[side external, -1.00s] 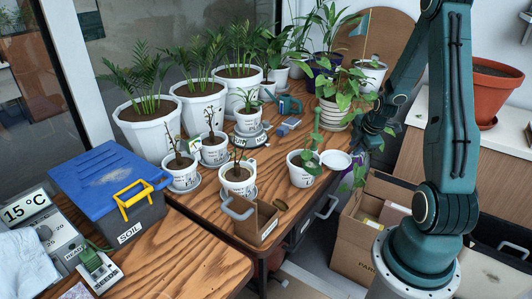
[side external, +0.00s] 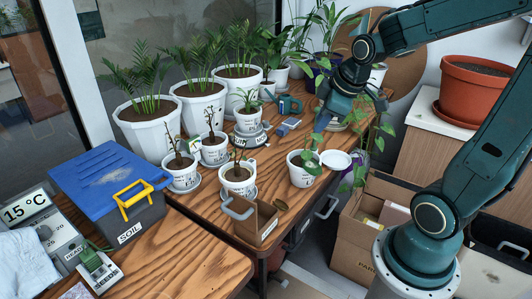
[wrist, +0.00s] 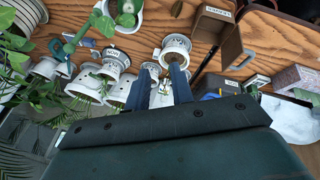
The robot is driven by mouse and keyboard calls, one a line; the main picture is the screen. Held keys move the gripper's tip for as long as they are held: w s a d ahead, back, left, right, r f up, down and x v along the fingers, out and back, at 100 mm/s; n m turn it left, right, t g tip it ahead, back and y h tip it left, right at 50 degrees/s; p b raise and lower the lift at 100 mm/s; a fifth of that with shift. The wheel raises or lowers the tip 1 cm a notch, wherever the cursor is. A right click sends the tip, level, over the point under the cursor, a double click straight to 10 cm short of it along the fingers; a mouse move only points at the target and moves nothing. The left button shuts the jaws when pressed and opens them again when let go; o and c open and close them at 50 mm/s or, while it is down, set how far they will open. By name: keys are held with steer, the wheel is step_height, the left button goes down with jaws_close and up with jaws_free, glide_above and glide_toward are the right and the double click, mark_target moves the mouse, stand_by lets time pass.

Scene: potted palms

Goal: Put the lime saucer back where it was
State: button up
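No lime-coloured saucer can be made out, and I cannot read a lime label on any saucer. An empty white saucer (side external: 335,160) lies near the table's right edge, beside a white pot (side external: 304,170) with a leafy plant. Several small white pots in the middle of the table stand on grey saucers. My gripper (side external: 322,120) is above the right part of the table, pointing down, behind and above the empty saucer. In the wrist view its two fingers (wrist: 162,88) are apart, with nothing held between them; pots show beyond.
Large white palm pots (side external: 203,110) line the back. A blue soil box (side external: 115,195) stands at left. A small brown open box (side external: 257,220) is at the front edge. A cardboard box (side external: 365,215) stands on the floor at right. A terracotta pot (side external: 474,95) is at far right.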

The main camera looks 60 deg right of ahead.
steer(key=s+a+r+m+y, duration=0.1)
steer(key=s+a+r+m, duration=0.3)
steer(key=s+a, duration=0.7)
steer(key=shift+a+r+m+y, duration=0.15)
steer(key=shift+r+m+y, duration=0.15)
steer(key=shift+r, duration=0.15)
steer(key=shift+o, duration=0.6)
